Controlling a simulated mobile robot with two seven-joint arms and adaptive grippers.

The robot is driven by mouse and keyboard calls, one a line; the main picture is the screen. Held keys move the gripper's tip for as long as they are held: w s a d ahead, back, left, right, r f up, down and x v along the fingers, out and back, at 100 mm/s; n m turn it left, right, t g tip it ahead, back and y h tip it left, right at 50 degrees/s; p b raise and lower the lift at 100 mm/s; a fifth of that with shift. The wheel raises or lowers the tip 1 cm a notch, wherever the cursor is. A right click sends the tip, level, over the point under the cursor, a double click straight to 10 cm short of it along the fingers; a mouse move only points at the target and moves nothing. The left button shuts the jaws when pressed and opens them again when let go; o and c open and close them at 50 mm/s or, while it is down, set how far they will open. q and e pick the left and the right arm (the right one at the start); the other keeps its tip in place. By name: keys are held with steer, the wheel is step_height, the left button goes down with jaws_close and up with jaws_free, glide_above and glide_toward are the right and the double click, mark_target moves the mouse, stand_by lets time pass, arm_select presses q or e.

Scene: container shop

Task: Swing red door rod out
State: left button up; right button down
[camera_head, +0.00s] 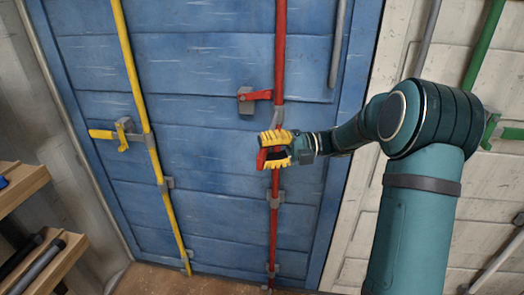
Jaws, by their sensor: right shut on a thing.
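The red door rod (280,45) runs upright along the blue door (210,70), held by grey brackets. A short red arm (262,95) reaches left from it to a grey catch (245,101). My right gripper (275,149), with yellow fingers, comes in from the right and is shut on the red rod's handle (261,160), just below that catch. The fingers hide most of the handle and part of the rod behind. The blue door looks flush with its frame. My left gripper is not in view.
A yellow rod (131,68) with a yellow handle (101,134) in a grey bracket stands left on the same door. A green rod (482,45) is on the white panel at right. Wooden shelves (22,187) with dark tools stand at lower left. Brown floor shows below the door.

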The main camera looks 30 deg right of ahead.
steer(key=shift+s+d+g, duration=0.25)
steer(key=shift+d+g, duration=0.05)
stand_by(0.4)
steer(key=c, duration=0.5)
jaws_free()
steer(key=shift+c, duration=0.2)
steer(key=shift+d, duration=0.15)
steer(key=v, duration=1.1)
steer(key=shift+s+d, duration=0.2)
steer(key=shift+d, duration=0.2)
steer(key=shift+f, duration=0.1)
